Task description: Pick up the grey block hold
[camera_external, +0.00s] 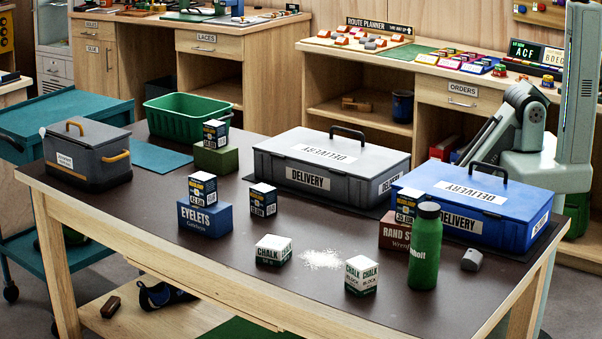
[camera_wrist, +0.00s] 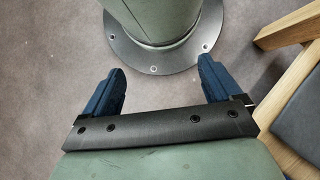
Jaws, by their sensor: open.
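The grey block hold (camera_external: 475,259) is a small grey piece lying on the dark table top at its right end. It lies just right of the green bottle (camera_external: 425,247) and in front of the blue delivery case (camera_external: 475,206). It does not show in the wrist view. My gripper (camera_wrist: 161,66) shows in the wrist view with its two dark blue fingers wide apart and nothing between them. It points down over the floor beside my own base, away from the hold. I cannot make out the gripper in the external view.
The table (camera_external: 200,225) also bears two chalk blocks, a spilled white powder patch (camera_external: 321,259), a grey delivery case (camera_external: 333,170), a green bin (camera_external: 188,108) and several small boxes. The table's wooden edge (camera_wrist: 285,70) shows at the right of the wrist view.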

